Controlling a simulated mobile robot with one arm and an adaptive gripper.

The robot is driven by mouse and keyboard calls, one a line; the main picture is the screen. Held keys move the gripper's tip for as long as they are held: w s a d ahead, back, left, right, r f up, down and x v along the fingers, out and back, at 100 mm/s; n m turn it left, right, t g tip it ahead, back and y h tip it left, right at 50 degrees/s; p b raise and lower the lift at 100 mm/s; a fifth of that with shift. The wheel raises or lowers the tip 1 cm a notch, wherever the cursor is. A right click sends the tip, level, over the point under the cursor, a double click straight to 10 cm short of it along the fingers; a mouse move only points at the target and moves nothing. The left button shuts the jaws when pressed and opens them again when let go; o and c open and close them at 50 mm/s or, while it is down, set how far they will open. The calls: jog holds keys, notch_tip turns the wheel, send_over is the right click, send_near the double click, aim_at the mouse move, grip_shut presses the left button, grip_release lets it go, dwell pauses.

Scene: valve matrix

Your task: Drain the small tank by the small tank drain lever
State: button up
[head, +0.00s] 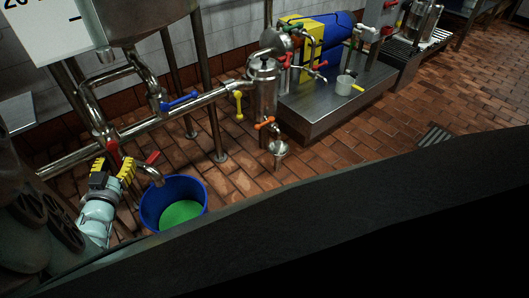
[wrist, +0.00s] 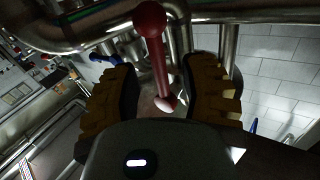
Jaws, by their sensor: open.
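My gripper (head: 113,168) is at the left of the head view, its yellow ridged fingers close to the pipework. In the wrist view my gripper (wrist: 163,66) is open. A red lever (wrist: 157,60) with a rounded knob stands between its fingers, with gaps to both sides. In the head view a red lever (head: 113,152) shows just above the fingers, and another red lever (head: 152,157) is just to the right, by a spout over a blue bucket (head: 147,212). No label shows which lever is the small tank drain lever. A metal tank (head: 140,15) hangs at the upper left.
Green shows inside the bucket. A blue lever (head: 180,102), a yellow lever (head: 239,106) and an orange lever (head: 264,124) sit along the pipes. A steel platform (head: 325,112) stands behind. Tiled floor is free at the right.

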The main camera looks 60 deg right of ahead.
jog(key=shift+x, duration=0.9)
jog(key=shift+o, duration=0.5)
jog(key=shift+s, duration=0.1)
grip_shut()
jog(key=shift+a, duration=0.1)
